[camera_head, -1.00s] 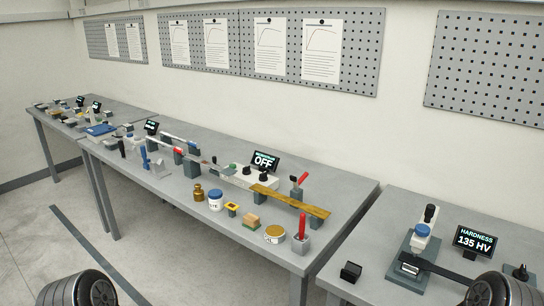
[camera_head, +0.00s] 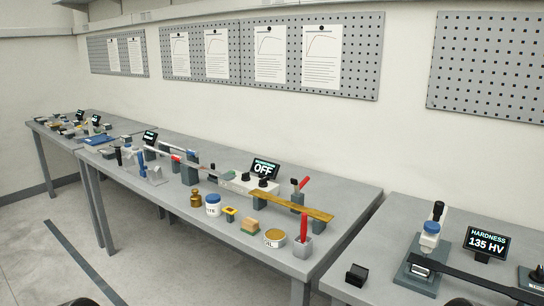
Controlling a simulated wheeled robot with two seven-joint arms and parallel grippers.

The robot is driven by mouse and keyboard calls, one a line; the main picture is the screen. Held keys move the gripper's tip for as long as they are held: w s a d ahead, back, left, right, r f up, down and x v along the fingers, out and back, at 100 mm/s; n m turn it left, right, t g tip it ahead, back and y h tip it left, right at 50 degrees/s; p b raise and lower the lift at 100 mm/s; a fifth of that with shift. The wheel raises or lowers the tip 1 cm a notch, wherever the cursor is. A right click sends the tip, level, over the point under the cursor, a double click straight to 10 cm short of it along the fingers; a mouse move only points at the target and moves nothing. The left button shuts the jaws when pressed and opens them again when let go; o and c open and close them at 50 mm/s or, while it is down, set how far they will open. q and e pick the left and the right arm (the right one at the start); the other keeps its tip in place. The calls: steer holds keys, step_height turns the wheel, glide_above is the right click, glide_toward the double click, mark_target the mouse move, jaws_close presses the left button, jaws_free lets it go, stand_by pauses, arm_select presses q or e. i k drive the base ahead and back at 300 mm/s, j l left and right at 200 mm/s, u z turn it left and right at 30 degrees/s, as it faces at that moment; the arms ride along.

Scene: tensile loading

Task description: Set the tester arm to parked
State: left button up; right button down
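A hardness tester (camera_head: 430,240) stands on the right bench, with a black knob on top and a blue-and-white head. A long dark arm (camera_head: 480,280) runs from the tester's base area toward the lower right, past the picture's edge. I cannot tell for sure whether this is the tester arm, or its setting. A display (camera_head: 487,243) beside it reads "HARDNESS 135 HV". Neither of my grippers is in view; only dark rounded parts of my arms show at the bottom edge.
A small black block (camera_head: 357,274) sits left of the tester. A gap separates the two benches.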

mark_target(427, 241)
steer(key=k+l, duration=0.2)
steer(key=l, duration=0.15)
steer(key=k+l+z, duration=0.1)
steer(key=l, duration=0.3)
steer(key=k+l, duration=0.25)
steer(key=l, duration=0.15)
steer(key=k+z, duration=0.05)
